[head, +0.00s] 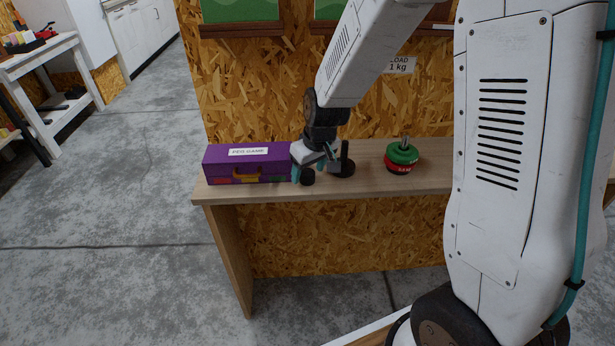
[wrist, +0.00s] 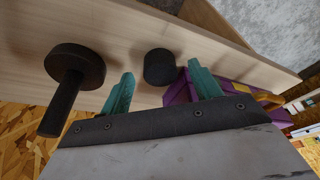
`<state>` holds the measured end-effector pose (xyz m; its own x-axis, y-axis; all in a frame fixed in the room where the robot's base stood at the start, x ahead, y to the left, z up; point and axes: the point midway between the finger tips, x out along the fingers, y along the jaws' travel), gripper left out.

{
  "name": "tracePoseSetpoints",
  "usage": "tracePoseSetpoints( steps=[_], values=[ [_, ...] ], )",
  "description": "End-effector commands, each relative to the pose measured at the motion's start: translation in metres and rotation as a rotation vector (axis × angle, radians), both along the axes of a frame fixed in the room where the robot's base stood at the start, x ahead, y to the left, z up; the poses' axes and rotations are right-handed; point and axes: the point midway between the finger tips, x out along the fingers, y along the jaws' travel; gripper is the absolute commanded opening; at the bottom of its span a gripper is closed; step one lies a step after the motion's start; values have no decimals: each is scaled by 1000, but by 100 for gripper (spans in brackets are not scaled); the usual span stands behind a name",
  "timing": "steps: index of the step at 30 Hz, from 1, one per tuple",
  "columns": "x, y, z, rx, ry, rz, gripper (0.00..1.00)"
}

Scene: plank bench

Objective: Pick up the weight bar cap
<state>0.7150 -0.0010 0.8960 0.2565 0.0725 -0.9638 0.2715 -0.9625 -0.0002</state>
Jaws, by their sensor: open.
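The weight bar cap (head: 307,176) looks like a small black cylinder on the wooden bench, between the purple box and the black bar. It also shows in the wrist view (wrist: 159,67), framed between my two teal fingers. My gripper (head: 313,165) is open, just above and behind the cap in the head view. In the wrist view my gripper (wrist: 160,80) has its fingers apart, with nothing held. Whether the fingers reach down beside the cap is hard to tell. The black weight bar (head: 344,165) stands upright on its round base (wrist: 72,75), close to the gripper.
The purple "PEG GAME" box (head: 247,163) lies close left of the gripper. Green and red weight plates (head: 402,158) are stacked around a metal post to the right. The bench (head: 375,183) is bare between bar and plates. A chipboard wall (head: 260,95) rises behind.

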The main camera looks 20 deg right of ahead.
Motion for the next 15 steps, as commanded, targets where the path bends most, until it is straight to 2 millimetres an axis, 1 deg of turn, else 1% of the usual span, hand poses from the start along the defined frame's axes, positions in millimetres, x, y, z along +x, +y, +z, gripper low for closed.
tracePoseSetpoints(
  steps=[1, 3, 10, 11, 12, 14, 15],
  values=[
    [1, 1, -5, 0, 1, 0, 63],
    [2, 1, -9, 0, 0, 0, 63],
    [3, 1, -9, 0, -1, 0, 63],
    [3, 1, -9, 0, -1, 0, 55],
    [3, 1, -9, 0, -1, 0, 43],
    [3, 1, -9, 0, -1, 0, 27],
    [3, 1, -9, 0, -1, 0, 16]
  ],
)
